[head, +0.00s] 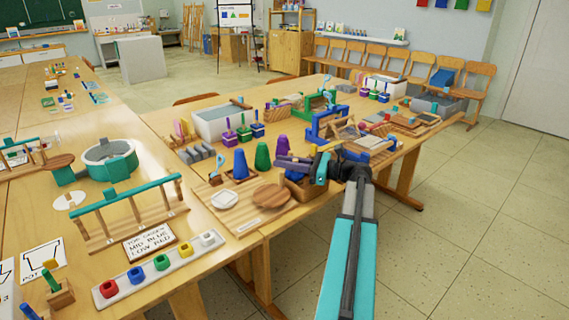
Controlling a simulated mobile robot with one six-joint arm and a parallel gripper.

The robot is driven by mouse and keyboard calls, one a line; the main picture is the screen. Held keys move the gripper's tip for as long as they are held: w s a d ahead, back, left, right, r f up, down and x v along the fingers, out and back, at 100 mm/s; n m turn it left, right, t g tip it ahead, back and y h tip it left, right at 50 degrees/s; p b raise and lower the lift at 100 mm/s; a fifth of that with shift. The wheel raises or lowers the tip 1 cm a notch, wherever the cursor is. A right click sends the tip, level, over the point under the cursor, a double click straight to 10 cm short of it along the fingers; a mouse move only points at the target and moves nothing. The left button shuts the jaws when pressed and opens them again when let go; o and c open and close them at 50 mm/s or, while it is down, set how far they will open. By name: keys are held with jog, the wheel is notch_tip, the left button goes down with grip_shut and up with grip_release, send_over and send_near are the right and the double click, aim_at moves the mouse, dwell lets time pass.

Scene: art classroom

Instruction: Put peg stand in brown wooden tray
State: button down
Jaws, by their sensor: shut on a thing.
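My gripper (318,167) is at the near right end of the table, shut on a purple thing (292,162) that lies sideways and sticks out to the left. It may be the peg stand, but it is too small and partly covered to be sure. A brown wooden tray-like box (305,188) sits just below the gripper at the table edge. The held thing appears above or behind its rim; I cannot tell whether they touch. My arm hides part of the box's right side.
A round wooden board (272,196) and a white plate (224,200) lie in front. A blue frame (328,122) stands behind. Open floor (470,220) is on the right.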

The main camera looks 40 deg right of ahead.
jog(key=shift+a+f, duration=0.15)
jog(key=shift+f, duration=0.35)
jog(key=shift+a+f, duration=0.15)
jog(key=shift+f, duration=0.35)
jog(key=shift+r, duration=0.15)
jog(key=shift+w+d+r, duration=0.1)
jog(key=shift+d+r, duration=0.1)
jog(key=shift+r, duration=0.3)
jog(key=shift+w+d+r, duration=0.1)
jog(key=shift+d+r, duration=0.05)
jog(key=shift+r, duration=0.3)
notch_tip(320, 180, up, 6)
jog(key=p, duration=0.1)
jog(key=shift+p, duration=0.3)
dwell(0.7)
jog(key=shift+r, duration=0.1)
dwell(0.6)
jog(key=shift+f+b, duration=1)
jog(key=shift+f, duration=0.05)
jog(key=shift+b, duration=0.7)
dwell(1.1)
jog(key=shift+f+b, duration=0.55)
dwell(0.4)
